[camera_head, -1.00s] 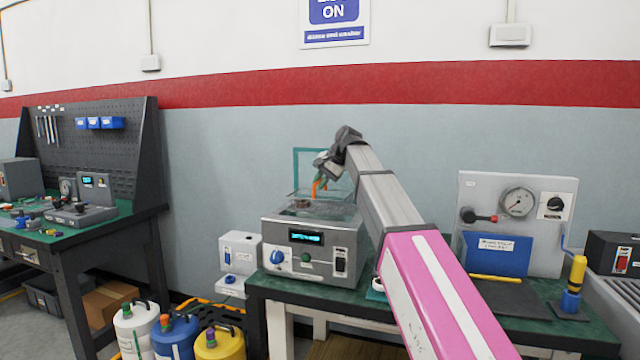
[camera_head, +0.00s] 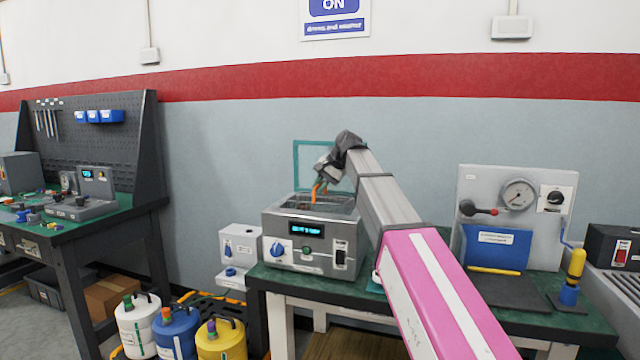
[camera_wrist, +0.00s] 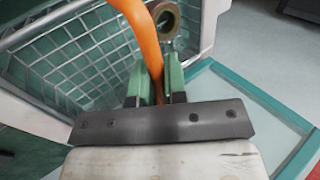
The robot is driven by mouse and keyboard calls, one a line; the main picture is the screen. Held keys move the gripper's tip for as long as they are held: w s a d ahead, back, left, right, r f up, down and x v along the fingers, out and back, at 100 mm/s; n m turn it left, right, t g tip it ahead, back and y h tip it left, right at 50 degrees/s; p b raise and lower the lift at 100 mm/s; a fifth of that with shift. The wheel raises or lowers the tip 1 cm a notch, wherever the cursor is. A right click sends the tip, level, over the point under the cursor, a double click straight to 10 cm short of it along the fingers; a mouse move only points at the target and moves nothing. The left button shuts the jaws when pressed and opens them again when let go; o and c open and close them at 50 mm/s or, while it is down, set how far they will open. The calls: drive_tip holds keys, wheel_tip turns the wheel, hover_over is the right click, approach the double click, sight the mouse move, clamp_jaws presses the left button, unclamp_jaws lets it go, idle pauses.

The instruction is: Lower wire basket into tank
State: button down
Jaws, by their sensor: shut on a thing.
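The tank (camera_head: 300,255) is a grey metal box with a blue display and a blue knob, open at the top, on the green bench. The wire basket (camera_wrist: 70,62) sits within the tank opening in the wrist view, with a brownish ring (camera_wrist: 167,18) in it. In the head view the basket is mostly hidden by the tank walls. My gripper (camera_head: 318,185) is above the tank; its green fingers (camera_wrist: 155,85) are shut on the basket's orange handle (camera_wrist: 150,45). Whether the basket touches the tank floor cannot be told.
A teal-framed clear lid (camera_head: 296,165) stands raised behind the tank. A white box (camera_head: 240,250) is left of it. A gauge panel (camera_head: 515,205) and a yellow-handled tool (camera_head: 576,270) stand to the right on the bench. Several coloured jugs (camera_head: 177,330) are on the floor.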

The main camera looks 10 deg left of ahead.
drive_tip(key=shift+f, duration=3.6)
drive_tip(key=shift+f, duration=0.55)
drive_tip(key=c, duration=1.1)
unclamp_jaws()
drive_tip(key=shift+r, duration=0.1)
drive_tip(key=shift+r, duration=5.4)
